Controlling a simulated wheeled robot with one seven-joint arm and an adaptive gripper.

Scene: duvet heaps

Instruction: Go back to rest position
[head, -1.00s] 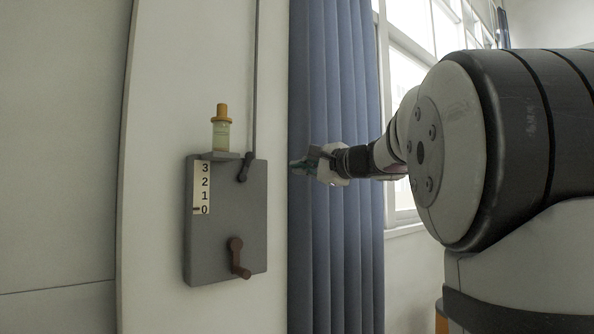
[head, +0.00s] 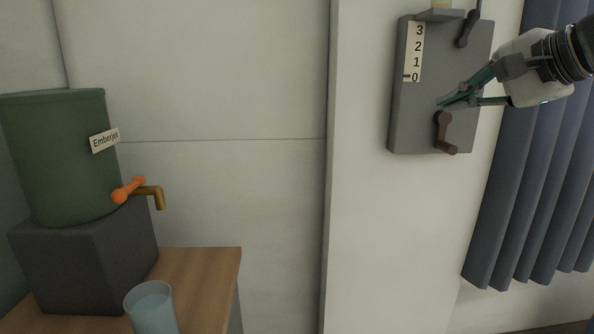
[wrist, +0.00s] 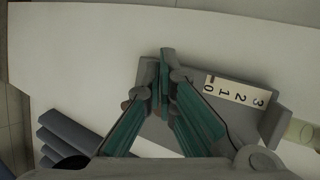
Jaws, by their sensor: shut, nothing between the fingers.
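My gripper (head: 446,102) is shut and empty. In the head view it comes in from the upper right, its green fingers pointing left in front of the grey wall box (head: 405,120). In the wrist view the fingers (wrist: 164,58) meet at their tips, with the box behind them. I cannot tell whether the tips touch the box.
The box has a 3-2-1-0 scale (head: 415,50), a brown crank (head: 442,130) and a dark lever (head: 467,30). A blue curtain (head: 520,190) hangs at right. At left, a green barrel (head: 55,160) stands on a dark block (head: 85,265); a glass (head: 150,308) is on the wooden table (head: 215,265).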

